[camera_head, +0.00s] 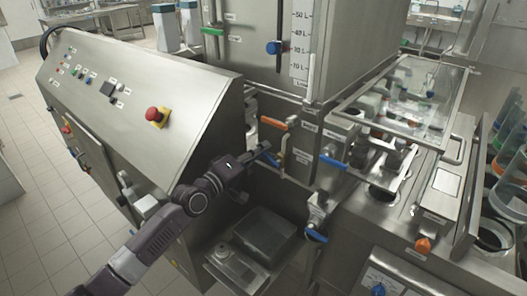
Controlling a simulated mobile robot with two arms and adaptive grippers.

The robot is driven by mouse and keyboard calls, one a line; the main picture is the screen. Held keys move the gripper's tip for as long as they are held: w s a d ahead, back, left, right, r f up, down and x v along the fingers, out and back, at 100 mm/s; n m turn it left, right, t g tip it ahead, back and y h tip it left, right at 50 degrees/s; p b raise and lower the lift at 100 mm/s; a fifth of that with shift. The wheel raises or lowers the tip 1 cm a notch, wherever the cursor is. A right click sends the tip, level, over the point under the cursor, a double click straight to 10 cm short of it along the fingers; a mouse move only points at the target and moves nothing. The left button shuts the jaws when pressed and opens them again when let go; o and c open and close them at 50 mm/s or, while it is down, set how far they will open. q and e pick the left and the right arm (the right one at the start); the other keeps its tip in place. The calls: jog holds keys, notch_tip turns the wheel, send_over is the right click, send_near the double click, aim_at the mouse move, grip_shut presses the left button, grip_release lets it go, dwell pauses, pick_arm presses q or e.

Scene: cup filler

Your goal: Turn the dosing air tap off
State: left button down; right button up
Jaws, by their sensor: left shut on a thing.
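My left gripper (258,157) reaches in from the lower left, past the end of the sloped control panel. It is shut on a small blue tap handle (270,158), which its fingers partly hide. Just above it is an orange lever (273,123), lying nearly level on the steel wall. A blue lever (333,162) points out to the right of the gripper, and another blue lever (316,235) sits lower down on a valve. The small labels by the taps are too small to read, so I cannot tell which is marked dosing air. My right gripper does not show.
The control panel (150,85) with a red emergency button (152,114) stands close left of my arm. The steel tank (265,20) rises behind. A clear cover (412,90) is over the filling station at the right. A dark box (265,235) lies below the gripper.

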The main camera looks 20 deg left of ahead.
pick_arm(q)
jog(key=shift+w+a+f+n+b, duration=0.1)
jog(key=shift+f+n+b, duration=0.25)
jog(key=shift+n, duration=0.5)
jog(key=shift+s+a+f+n+b, duration=0.1)
jog(key=shift+f+n+b, duration=0.05)
jog(key=shift+f+n, duration=0.55)
jog(key=shift+w+a+f+n+b, duration=0.1)
jog(key=shift+f+n+b, duration=0.2)
jog(key=shift+n, duration=0.65)
jog(key=c, duration=2)
grip_release()
jog(key=shift+f, duration=0.1)
jog(key=v, duration=1.2)
